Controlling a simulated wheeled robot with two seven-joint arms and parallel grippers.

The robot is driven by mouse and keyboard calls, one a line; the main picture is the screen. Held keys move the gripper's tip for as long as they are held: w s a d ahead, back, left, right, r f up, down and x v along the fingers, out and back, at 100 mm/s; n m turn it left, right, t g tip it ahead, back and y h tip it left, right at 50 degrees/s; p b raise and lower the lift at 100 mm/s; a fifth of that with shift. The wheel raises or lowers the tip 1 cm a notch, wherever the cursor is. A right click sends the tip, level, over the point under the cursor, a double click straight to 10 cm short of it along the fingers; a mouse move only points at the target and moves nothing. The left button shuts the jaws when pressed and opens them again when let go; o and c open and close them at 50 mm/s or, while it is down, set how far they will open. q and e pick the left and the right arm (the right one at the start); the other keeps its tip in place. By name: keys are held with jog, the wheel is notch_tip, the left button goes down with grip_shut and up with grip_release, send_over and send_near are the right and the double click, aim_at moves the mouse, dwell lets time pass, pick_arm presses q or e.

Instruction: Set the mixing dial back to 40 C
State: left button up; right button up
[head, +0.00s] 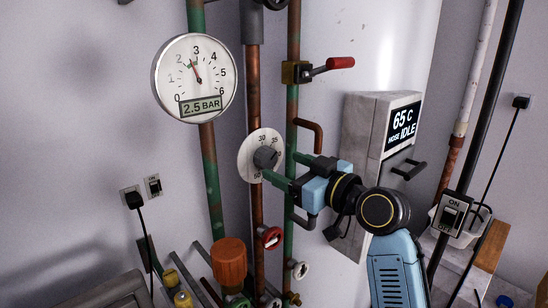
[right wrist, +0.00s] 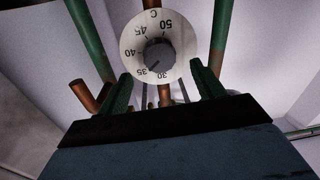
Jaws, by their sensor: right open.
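The mixing dial (head: 246,163) is a round white plate on the copper pipe, left of centre in the head view. Its grey knob (head: 265,157) sits at the middle. In the right wrist view the dial (right wrist: 132,42) appears upside down, with 35, 40, 45 and 50 legible. The knob (right wrist: 158,54) has a mark that seems to point near 35, but it is too small to be certain. My right gripper (head: 288,170) is open, its green fingers spread just short of the knob; in the right wrist view the fingertips (right wrist: 160,80) are apart and empty.
A pressure gauge (head: 172,80) reads 2.5 BAR. A red-handled valve (head: 340,63) juts out above my right gripper. Vertical pipes (head: 292,95) flank the dial; a red valve wheel (head: 270,238) is below.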

aim_at(271, 160)
jog(key=shift+x, duration=2.3)
jog(key=c, duration=1)
jog(key=shift+p, duration=0.3)
jog(key=m+p, duration=0.3)
jog(key=m, duration=0.1)
jog(key=shift+r, duration=0.1)
jog(key=m+p, duration=0.3)
jog(key=m, duration=0.2)
jog(key=shift+d+m+t, duration=0.1)
jog(key=shift+m+t, duration=0.2)
jog(key=shift+m, duration=0.3)
